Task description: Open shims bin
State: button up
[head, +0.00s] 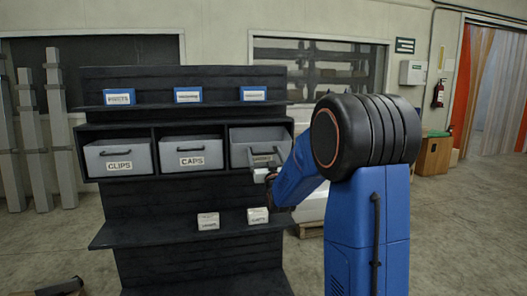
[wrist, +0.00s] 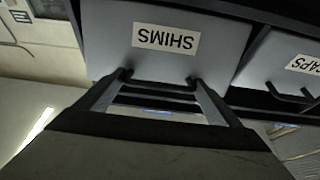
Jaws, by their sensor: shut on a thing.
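The shims bin (head: 257,140) is the grey bin in the right compartment of the rack's middle row. Its front shows upside down in the wrist view, with the SHIMS label (wrist: 165,38) readable and a dark bar handle (wrist: 158,87) beside the label. My gripper (wrist: 158,96) is at this handle, its two fingers reaching to it, and it is shut on the handle. In the head view my gripper (head: 266,175) is in front of the bin's lower part and partly covers it. How far out the bin stands is hard to tell.
The caps bin (head: 190,153) and clips bin (head: 118,157) sit to the left in the dark rack (head: 140,213). Small labelled boxes stand on the top shelf (head: 155,102) and the lower shelf (head: 235,228). Open floor (head: 465,230) lies to the right.

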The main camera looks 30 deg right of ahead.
jog(key=shift+s+a+f+t, duration=0.1)
jog(key=shift+s+f+t, duration=0.35)
jog(key=shift+f+t, duration=0.2)
jog(key=shift+s+f, duration=0.1)
jog(key=shift+s, duration=0.05)
jog(key=shift+s+a+f, duration=0.1)
jog(key=shift+s+f, duration=0.2)
jog(key=shift+f, duration=0.3)
jog(key=shift+s+a+f, duration=0.1)
jog(key=shift+s+f, duration=0.15)
jog(key=shift+f, duration=0.35)
jog(key=shift+s+a+f, duration=0.1)
jog(key=shift+s+f, duration=0.2)
jog(key=shift+f, duration=0.3)
jog(key=o, duration=1.4)
jog(key=shift+w+f, duration=0.1)
jog(key=shift+c, duration=0.2)
